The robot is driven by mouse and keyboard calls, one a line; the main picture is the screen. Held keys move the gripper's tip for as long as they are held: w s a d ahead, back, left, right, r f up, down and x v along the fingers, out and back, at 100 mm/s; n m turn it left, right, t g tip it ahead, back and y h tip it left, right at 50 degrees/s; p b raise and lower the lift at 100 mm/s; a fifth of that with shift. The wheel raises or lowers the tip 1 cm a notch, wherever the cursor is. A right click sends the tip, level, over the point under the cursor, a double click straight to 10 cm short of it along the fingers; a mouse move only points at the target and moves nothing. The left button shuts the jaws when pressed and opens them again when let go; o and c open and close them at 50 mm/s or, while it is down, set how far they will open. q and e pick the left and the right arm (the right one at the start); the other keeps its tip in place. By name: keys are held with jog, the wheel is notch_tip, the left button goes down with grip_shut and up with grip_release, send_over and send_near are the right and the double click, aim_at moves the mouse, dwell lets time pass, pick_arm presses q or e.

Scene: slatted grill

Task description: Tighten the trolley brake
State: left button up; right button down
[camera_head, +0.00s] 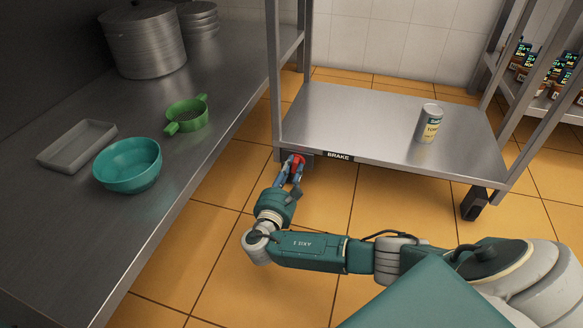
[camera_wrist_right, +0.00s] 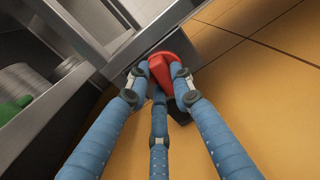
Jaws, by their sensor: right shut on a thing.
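The trolley (camera_head: 345,118) is a low steel shelf on legs with a dark label reading "BRAKE" (camera_head: 338,156) on its front edge. The red brake knob (camera_head: 298,161) sits at its front left corner, beside the left leg. It also shows in the right wrist view (camera_wrist_right: 163,70). My right gripper (camera_head: 293,168) is shut on the red knob, with its blue fingers around it in the wrist view (camera_wrist_right: 160,80). The fingers hide part of the knob. My left gripper is not in view.
A can (camera_head: 429,123) stands on the trolley shelf. The steel counter (camera_head: 180,175) at left holds a teal bowl (camera_head: 128,165), a green strainer (camera_head: 187,113), a grey tray (camera_head: 77,145) and large pots (camera_head: 145,40). A rack with jars (camera_head: 545,70) stands at far right.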

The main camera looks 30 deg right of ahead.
jog(key=m+p, duration=0.1)
jog(key=m, duration=0.2)
jog(key=shift+s+r+p, duration=0.1)
jog(key=shift+p, duration=0.3)
jog(key=m, duration=0.3)
jog(key=shift+m+p, duration=0.3)
jog(key=shift+p, duration=0.05)
jog(key=m, duration=0.4)
jog(key=shift+s+d+m, duration=0.1)
jog(key=shift+m, duration=0.2)
jog(key=m+b, duration=0.1)
jog(key=m, duration=0.3)
jog(key=shift+d+b, duration=0.1)
jog(key=shift+b, duration=0.3)
jog(key=shift+m, duration=0.3)
jog(key=shift+r, duration=0.1)
jog(key=c, duration=1.5)
grip_release()
